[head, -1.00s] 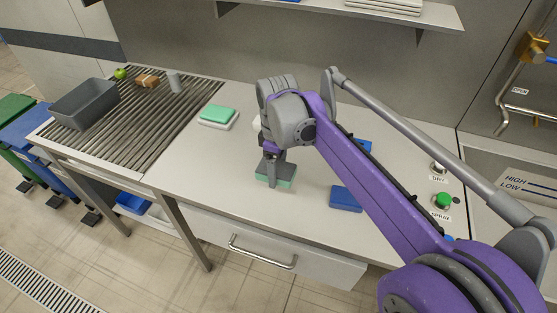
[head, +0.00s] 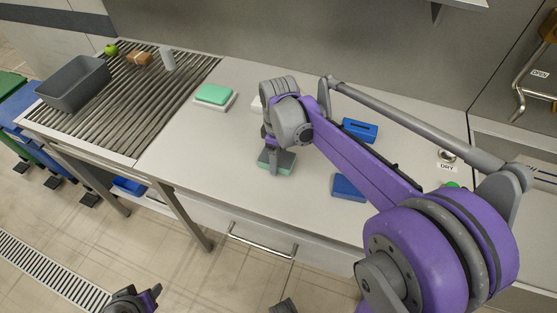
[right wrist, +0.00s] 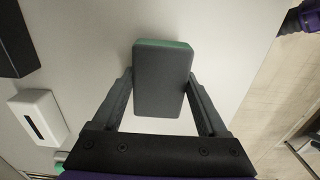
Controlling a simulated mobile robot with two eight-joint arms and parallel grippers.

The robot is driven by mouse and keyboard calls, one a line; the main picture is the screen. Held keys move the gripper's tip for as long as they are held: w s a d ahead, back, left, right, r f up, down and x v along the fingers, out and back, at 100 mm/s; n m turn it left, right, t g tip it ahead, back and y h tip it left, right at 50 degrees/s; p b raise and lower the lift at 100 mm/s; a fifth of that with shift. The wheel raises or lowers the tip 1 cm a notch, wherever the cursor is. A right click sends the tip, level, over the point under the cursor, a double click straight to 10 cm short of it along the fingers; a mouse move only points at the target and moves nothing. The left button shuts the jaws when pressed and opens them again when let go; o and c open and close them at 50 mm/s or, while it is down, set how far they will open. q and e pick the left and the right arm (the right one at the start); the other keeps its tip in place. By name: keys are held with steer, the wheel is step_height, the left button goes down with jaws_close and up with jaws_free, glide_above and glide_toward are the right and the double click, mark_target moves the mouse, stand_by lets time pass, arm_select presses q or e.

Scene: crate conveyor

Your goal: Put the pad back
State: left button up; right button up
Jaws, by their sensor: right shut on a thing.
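A pad with a dark grey top and a green underside (head: 276,167) is between the fingers of my right gripper (head: 275,163), which is shut on it. It is at or just above the counter; I cannot tell if it touches. In the right wrist view the pad (right wrist: 163,85) shows its grey face, with a green edge at the far end. My left gripper (head: 142,300) shows only in part at the bottom edge of the head view; its opening is unclear. A green pad (head: 214,93) lies on a white base (head: 227,105) left of my right gripper.
A blue block (head: 347,187) and a slotted blue block (head: 359,130) are on the counter to the right. A slotted white block (right wrist: 39,117) and a black one (right wrist: 14,42) show in the wrist view. A grey bin (head: 72,85) stands on the slatted conveyor (head: 150,105).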

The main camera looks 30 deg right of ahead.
mark_target(279, 157)
steer(key=shift+f, duration=0.75)
steer(key=shift+f, duration=0.25)
steer(key=o, duration=1.4)
steer(key=shift+r, duration=0.1)
steer(key=shift+c, duration=0.2)
steer(key=shift+r, duration=0.4)
step_height(279, 157, up, 12)
steer(key=p, duration=0.1)
steer(key=shift+f, duration=0.25)
